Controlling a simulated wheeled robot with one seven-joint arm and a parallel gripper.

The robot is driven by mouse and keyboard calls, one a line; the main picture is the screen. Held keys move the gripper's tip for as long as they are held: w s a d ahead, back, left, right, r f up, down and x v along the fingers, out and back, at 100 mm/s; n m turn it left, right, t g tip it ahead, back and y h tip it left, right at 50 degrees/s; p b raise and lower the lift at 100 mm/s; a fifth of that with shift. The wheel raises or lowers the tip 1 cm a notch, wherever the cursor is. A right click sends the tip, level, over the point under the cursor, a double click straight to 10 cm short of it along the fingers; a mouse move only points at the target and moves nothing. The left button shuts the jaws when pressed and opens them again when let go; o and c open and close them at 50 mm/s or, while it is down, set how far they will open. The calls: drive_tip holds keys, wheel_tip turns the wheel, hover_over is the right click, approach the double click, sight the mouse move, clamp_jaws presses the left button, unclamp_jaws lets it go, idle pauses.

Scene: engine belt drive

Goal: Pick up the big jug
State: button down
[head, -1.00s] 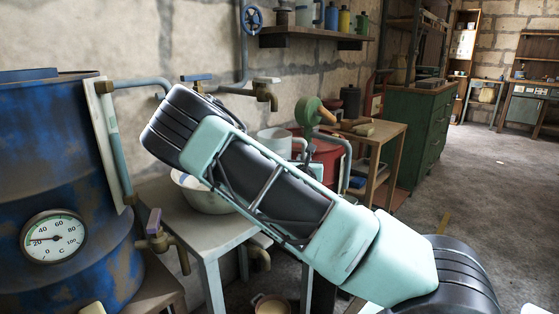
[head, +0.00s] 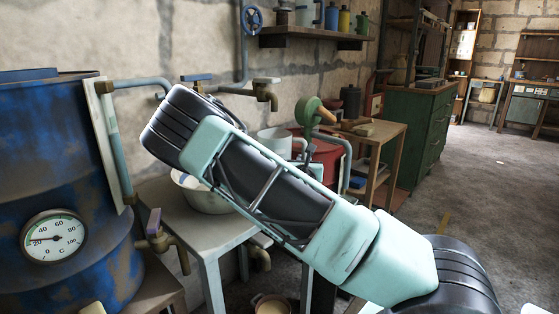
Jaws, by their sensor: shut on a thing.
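A white rounded vessel (head: 274,139), perhaps the big jug, shows just above my slanting arm, near the red tub. My arm hides its lower part, so I cannot tell what it stands on or whether anything holds it. My arm (head: 270,185) crosses the middle of the view from the lower right to the upper left. My gripper is not visible; the far part of the arm is hidden behind the near links.
A grey table (head: 208,238) holds a white basin (head: 205,196). A blue drum (head: 60,180) with a dial stands at left. A brass tap (head: 265,95) juts from the wall. A red tub (head: 328,155) and wooden stand (head: 385,132) are behind my arm. Floor at right is open.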

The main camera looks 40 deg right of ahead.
sight(304, 150)
drive_tip(key=shift+r, duration=0.2)
drive_tip(key=shift+w+r+p, duration=0.1)
drive_tip(key=shift+r+p, duration=0.65)
drive_tip(key=shift+r, duration=1)
drive_tip(key=s+d+p, duration=0.1)
drive_tip(key=s+p, duration=0.4)
drive_tip(key=s, duration=0.7)
drive_tip(key=shift+s+r, duration=0.15)
drive_tip(key=shift+s, duration=0.05)
drive_tip(key=shift+s+p, duration=0.1)
drive_tip(key=shift+p, duration=0.4)
drive_tip(key=shift+s+d+f+p, duration=0.1)
drive_tip(key=shift+s+f+p, duration=0.05)
drive_tip(key=shift+s+p, duration=1.35)
drive_tip(key=shift+s+d+f+p, duration=0.1)
drive_tip(key=shift+s+p, duration=1.05)
drive_tip(key=shift+p, duration=0.5)
